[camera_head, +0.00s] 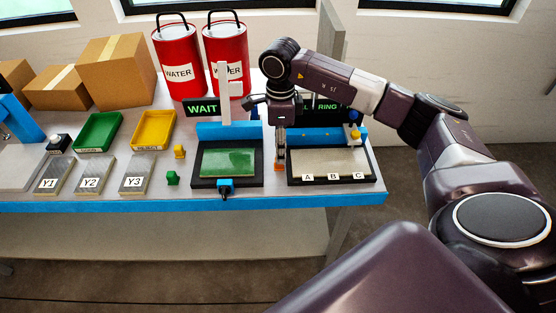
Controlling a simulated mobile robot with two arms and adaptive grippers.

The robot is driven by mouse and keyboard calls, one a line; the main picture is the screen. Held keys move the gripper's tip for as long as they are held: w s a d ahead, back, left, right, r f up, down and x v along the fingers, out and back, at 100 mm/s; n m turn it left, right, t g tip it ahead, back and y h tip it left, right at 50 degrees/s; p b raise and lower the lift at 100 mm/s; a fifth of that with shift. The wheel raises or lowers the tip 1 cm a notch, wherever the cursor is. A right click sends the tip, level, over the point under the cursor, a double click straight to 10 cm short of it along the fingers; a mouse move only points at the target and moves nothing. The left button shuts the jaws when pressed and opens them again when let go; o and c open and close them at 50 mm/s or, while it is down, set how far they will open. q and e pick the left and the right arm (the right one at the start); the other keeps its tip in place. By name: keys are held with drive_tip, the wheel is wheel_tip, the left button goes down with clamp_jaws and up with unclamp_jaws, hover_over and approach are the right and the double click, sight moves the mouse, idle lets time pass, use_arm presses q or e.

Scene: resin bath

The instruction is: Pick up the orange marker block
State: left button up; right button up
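The orange marker block (279,168) is small and sits at the left edge of the tray marked A, B, C (334,178), right of the green bath. My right gripper (280,154) points straight down, with its fingertips directly above or at the top of the block. The fingers look edge-on and narrow, so I cannot tell whether they are open or closed around it. The gripper and wrist hide part of the panel behind. My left gripper is not in view.
A green bath (228,163) stands left of the gripper, with a white post behind it. Green (172,178) and yellow (179,152) blocks lie further left. Plates Y1, Y2, Y3 (133,177), green (98,132) and yellow (153,130) trays, boxes and red water cans (180,60) fill the left.

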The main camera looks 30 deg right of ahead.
wheel_tip(320, 180, down, 4)
drive_tip(key=shift+a+p, duration=0.1)
drive_tip(key=shift+p, duration=0.65)
drive_tip(key=shift+f, duration=0.6)
drive_tip(key=c, duration=0.9)
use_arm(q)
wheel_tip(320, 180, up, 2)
